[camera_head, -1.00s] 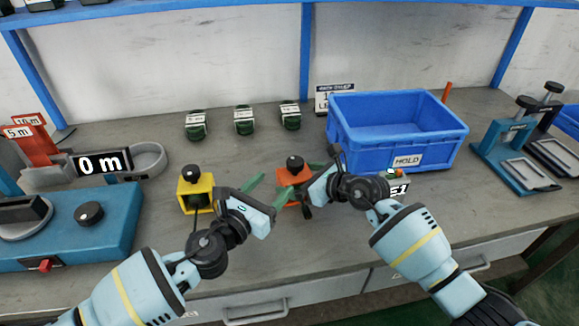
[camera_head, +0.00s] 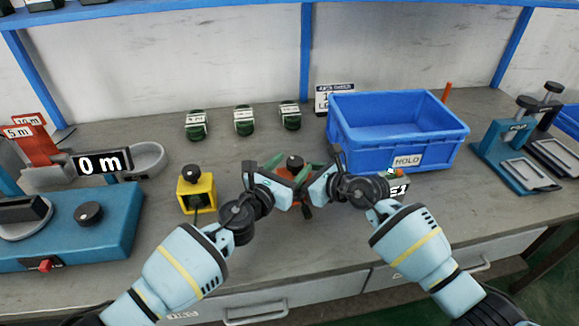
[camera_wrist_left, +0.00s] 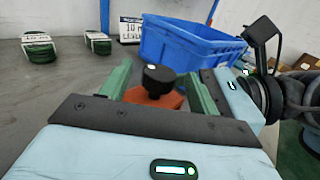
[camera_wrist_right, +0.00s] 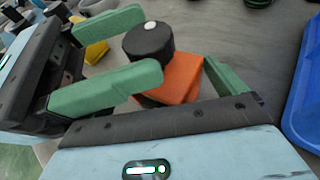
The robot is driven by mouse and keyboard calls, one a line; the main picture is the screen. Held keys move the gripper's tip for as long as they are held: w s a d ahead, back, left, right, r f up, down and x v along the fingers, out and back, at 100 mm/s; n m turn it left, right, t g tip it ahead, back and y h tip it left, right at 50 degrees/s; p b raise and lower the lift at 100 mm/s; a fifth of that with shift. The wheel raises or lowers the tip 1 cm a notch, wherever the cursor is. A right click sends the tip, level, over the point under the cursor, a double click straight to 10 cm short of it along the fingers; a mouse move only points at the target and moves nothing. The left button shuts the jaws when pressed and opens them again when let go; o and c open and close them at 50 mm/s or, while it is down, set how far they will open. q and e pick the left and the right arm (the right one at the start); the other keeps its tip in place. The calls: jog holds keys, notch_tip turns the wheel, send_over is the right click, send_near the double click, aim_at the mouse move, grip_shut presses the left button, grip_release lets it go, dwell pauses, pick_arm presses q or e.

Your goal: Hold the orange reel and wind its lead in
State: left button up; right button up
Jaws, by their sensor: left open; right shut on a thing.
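The orange reel (camera_head: 299,170) stands on the bench with a black knob (camera_head: 295,162) on top; it also shows in the left wrist view (camera_wrist_left: 152,97) and right wrist view (camera_wrist_right: 178,80). A short dark lead end (camera_head: 306,212) shows at its front. My right gripper (camera_head: 308,183) is shut on the reel from the right; its fingers are partly hidden. My left gripper (camera_head: 284,178) is open at the reel's left, with its green fingers apart on either side of the knob in the left wrist view. I cannot tell whether they touch it.
A yellow reel (camera_head: 197,190) stands left of my left gripper. A blue bin (camera_head: 398,150) stands behind right. Green coils (camera_head: 244,121) sit at the back. A blue machine (camera_head: 70,235) with a "0 m" display (camera_head: 101,162) is at left; blue presses (camera_head: 515,160) are at right.

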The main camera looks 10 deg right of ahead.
pick_arm(q)
jog(key=c, duration=1)
jog(key=shift+w+r+m+g+h, duration=0.1)
jog(key=shift+w+m+g+h, duration=0.05)
jog(key=shift+m+g+h, duration=0.2)
jog(key=shift+w+a+f+m+g+h, duration=0.1)
jog(key=shift+w+a+m+g+h, duration=0.1)
jog(key=shift+m+g+h, duration=0.7)
jog(key=shift+w+a+f+m+g+h, duration=0.15)
jog(key=shift+m+g+h, duration=0.25)
jog(key=shift+m+g, duration=0.6)
jog(key=shift+w+a+r+m+g+h, duration=0.15)
jog(key=shift+m+g+h, duration=0.45)
jog(key=shift+g, duration=0.65)
jog(key=shift+f+m+g+h, duration=0.1)
jog(key=shift+m+g+h, duration=0.25)
jog(key=shift+g, duration=0.25)
jog(key=o, duration=1)
jog(key=shift+d, duration=0.1)
